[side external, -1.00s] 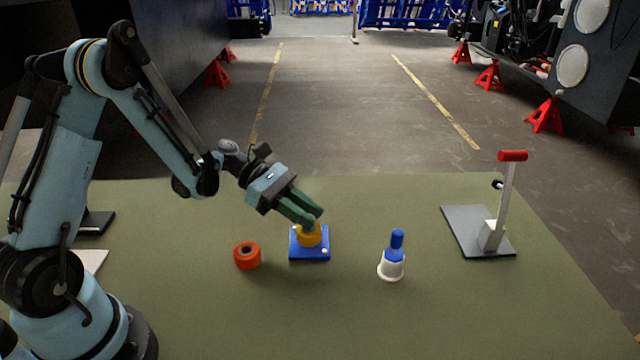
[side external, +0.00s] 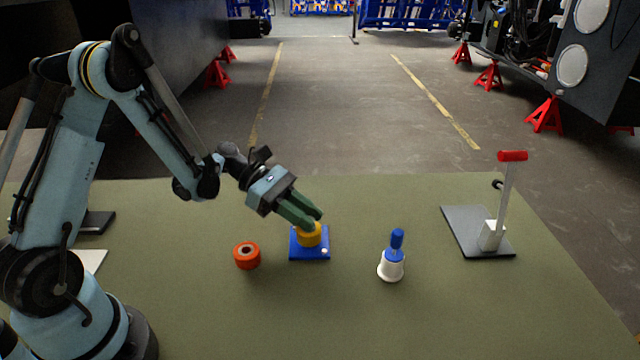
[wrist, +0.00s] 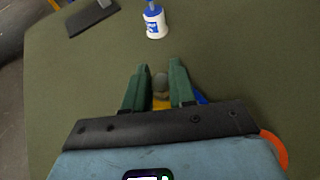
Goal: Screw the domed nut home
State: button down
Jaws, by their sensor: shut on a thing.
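A round yellow piece (side external: 309,236) sits on a square blue base (side external: 298,251) on the green mat. My gripper (side external: 312,221) comes down tilted from the upper left, with its green fingers at the top of the yellow piece. In the wrist view, my gripper (wrist: 160,76) has a grey-brown domed part (wrist: 160,83) between its fingers, which I take to be the domed nut. Yellow (wrist: 160,104) shows just below it. The fingers hide the nut in the side view, and its thread and seating cannot be seen.
An orange ring (side external: 247,261) lies left of the base. A red-topped lever stand (side external: 492,236) is farther right. The mat (side external: 400,320) in front is clear.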

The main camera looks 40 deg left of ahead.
jog(key=shift+f, duration=0.1)
jog(key=c, duration=0.8)
grip_release()
jog(key=shift+c, duration=0.2)
jog(key=shift+a, duration=0.15)
jog(key=v, duration=1.1)
jog(key=shift+s+a, duration=0.15)
jog(key=shift+a, duration=0.2)
jog(key=shift+r, duration=0.2)
